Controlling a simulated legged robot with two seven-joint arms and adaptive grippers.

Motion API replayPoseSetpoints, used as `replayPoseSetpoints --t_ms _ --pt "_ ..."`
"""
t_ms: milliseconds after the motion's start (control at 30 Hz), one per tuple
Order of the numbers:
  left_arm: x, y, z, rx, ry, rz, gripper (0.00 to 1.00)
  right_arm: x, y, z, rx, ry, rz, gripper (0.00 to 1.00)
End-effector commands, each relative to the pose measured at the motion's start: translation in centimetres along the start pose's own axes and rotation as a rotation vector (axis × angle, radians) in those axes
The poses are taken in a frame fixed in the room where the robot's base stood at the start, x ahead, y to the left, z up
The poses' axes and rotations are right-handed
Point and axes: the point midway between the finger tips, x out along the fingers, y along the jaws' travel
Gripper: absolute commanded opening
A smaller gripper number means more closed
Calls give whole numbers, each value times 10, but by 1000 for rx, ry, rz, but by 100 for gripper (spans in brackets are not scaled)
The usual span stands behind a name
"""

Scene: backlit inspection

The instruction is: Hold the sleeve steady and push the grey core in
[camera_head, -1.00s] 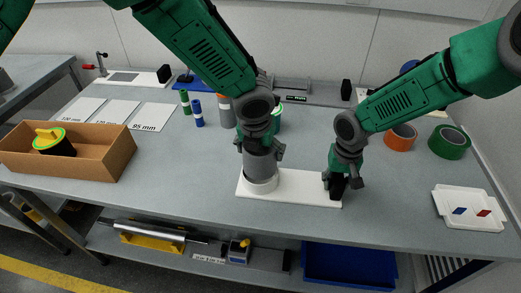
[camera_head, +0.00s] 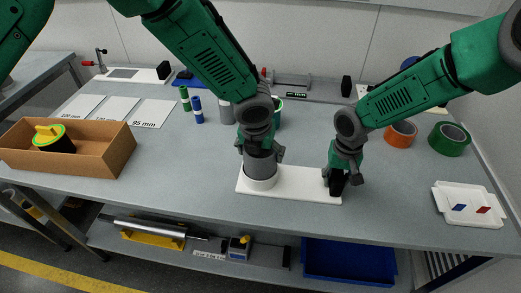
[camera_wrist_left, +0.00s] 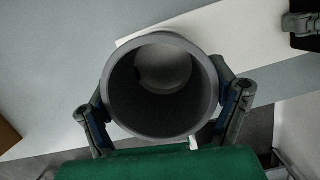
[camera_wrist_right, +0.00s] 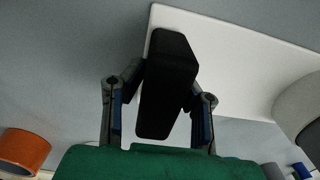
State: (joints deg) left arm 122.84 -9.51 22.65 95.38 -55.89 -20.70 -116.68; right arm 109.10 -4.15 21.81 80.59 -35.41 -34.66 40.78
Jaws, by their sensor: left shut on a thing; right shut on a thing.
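The grey core (camera_head: 262,165) is an open hollow tube, upright, with its lower end inside the short white sleeve (camera_head: 261,183); how deep is hidden. My left gripper (camera_head: 260,152) is shut on the core from above, one finger on each side. The left wrist view looks down into the core (camera_wrist_left: 120,105). The sleeve stands on the left end of a white base plate (camera_head: 300,191). My right gripper (camera_head: 338,177) is shut on a black block (camera_wrist_right: 166,85) at the plate's right end, apart from the sleeve.
A cardboard box (camera_head: 105,160) with a black, green and yellow part stands left. Blue and green cylinders (camera_head: 197,110) and a grey one stand behind. Orange tape (camera_head: 401,134), green tape (camera_head: 449,139) and a white tray (camera_head: 468,206) are right. Bare table lies between box and plate.

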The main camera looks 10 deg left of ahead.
Motion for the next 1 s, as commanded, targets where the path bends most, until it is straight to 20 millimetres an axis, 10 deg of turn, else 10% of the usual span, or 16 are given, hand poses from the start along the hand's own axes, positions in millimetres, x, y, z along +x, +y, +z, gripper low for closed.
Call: replayPoseSetpoints --t_ms 1000 --pt "26 2 -8 0 3 5 31 1 1 0 1 -1 2 0"
